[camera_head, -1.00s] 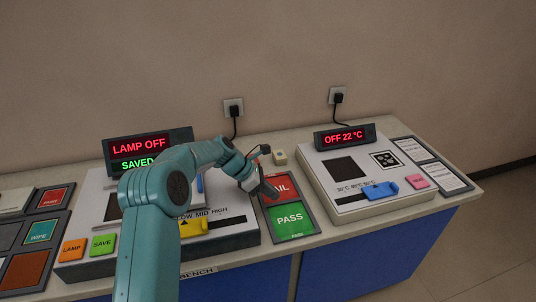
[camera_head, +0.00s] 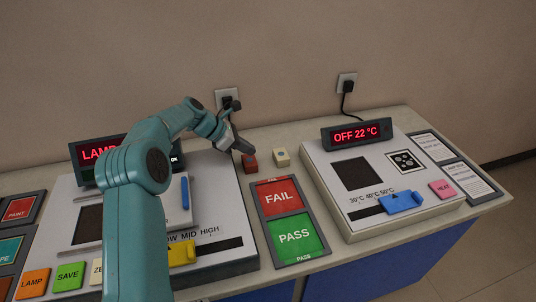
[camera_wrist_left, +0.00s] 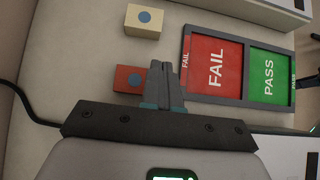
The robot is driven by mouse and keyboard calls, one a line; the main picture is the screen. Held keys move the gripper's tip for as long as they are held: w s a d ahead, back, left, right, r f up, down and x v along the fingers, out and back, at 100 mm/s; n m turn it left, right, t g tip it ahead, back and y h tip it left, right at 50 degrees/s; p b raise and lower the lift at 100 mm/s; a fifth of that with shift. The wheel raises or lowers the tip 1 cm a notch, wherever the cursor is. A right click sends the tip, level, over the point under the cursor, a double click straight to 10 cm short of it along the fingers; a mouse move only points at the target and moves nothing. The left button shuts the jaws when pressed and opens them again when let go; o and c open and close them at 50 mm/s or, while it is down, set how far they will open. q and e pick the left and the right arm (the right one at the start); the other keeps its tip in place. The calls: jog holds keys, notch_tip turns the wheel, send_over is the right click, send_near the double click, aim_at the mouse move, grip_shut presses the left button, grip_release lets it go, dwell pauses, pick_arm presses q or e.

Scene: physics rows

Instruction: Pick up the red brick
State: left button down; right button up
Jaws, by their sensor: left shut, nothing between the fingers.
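The red brick (camera_head: 250,162) sits on the bench top behind the FAIL and PASS tray. In the left wrist view the red brick (camera_wrist_left: 127,79), with a blue dot on its top, is partly covered by my fingers. My left gripper (camera_head: 243,149) is shut and empty, its tips just over or beside the brick in the head view. In the left wrist view the shut fingers of my left gripper (camera_wrist_left: 161,66) lie across the brick's right side. Whether they touch it I cannot tell. My right gripper is not in view.
A cream block (camera_head: 281,157) with a blue dot stands right of the red brick. The FAIL and PASS tray (camera_head: 262,232) lies in front. A heater box (camera_head: 330,195) stands at right and a lamp console (camera_head: 225,255) at left. A wall socket with cable (camera_head: 228,98) is behind.

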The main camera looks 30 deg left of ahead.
pick_arm(q)
jog(key=shift+w+a+r, duration=0.1)
jog(key=shift+a+r, duration=0.15)
jog(key=shift+r, duration=0.05)
jog(key=shift+w+f, duration=0.1)
jog(key=shift+w, duration=0.1)
send_near(277, 162)
jog(key=x, duration=0.4)
jog(key=shift+d+f, duration=0.1)
jog(key=shift+f, duration=0.25)
jog(key=shift+w+d+f, duration=0.35)
jog(key=shift+w+f, duration=0.05)
jog(key=shift+f, duration=0.05)
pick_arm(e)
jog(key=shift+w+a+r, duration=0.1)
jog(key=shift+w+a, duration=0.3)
pick_arm(q)
jog(key=shift+w, duration=0.1)
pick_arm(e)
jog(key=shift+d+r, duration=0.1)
